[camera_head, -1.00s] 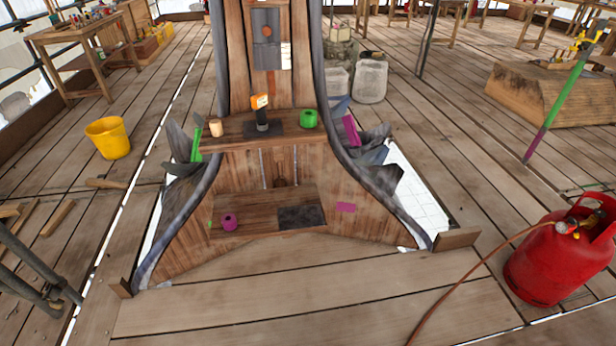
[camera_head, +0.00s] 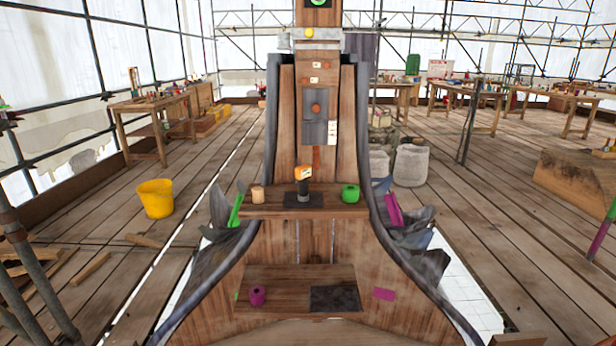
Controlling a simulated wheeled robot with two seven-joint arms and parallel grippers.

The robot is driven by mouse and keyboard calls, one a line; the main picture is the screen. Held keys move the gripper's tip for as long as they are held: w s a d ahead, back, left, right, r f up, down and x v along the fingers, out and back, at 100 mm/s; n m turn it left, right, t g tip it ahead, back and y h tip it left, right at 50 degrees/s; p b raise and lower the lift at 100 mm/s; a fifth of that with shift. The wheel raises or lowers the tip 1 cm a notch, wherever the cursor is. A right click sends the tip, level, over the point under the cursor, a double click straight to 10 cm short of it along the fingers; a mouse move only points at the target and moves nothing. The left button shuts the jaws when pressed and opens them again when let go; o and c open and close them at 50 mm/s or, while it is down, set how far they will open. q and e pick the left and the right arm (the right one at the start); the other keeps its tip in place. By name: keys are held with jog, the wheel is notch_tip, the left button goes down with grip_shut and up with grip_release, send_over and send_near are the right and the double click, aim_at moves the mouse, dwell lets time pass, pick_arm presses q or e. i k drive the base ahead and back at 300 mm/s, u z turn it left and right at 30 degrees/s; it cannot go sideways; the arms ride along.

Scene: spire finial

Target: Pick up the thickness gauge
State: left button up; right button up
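An upright device with an orange head and a dark body (camera_head: 303,183), which looks like the thickness gauge, stands on a dark mat (camera_head: 290,200) on the upper wooden shelf (camera_head: 265,211) of the spire. Its orange head has a pale face, too small to read. A tan cylinder (camera_head: 257,193) stands to its left and a green roll (camera_head: 350,193) to its right, both apart from it. Neither of my grippers is in view.
The lower shelf (camera_head: 285,295) holds a purple roll (camera_head: 257,295) and a dark mat (camera_head: 335,298). Torn grey sheets flank the spire. A yellow bucket (camera_head: 156,198) stands left, and pale containers (camera_head: 410,165) stand behind right. The floor between bucket and spire is mostly clear.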

aim_at(302, 172)
jog(key=u, duration=0.95)
jog(key=i, duration=1.45)
jog(key=z, duration=2.8)
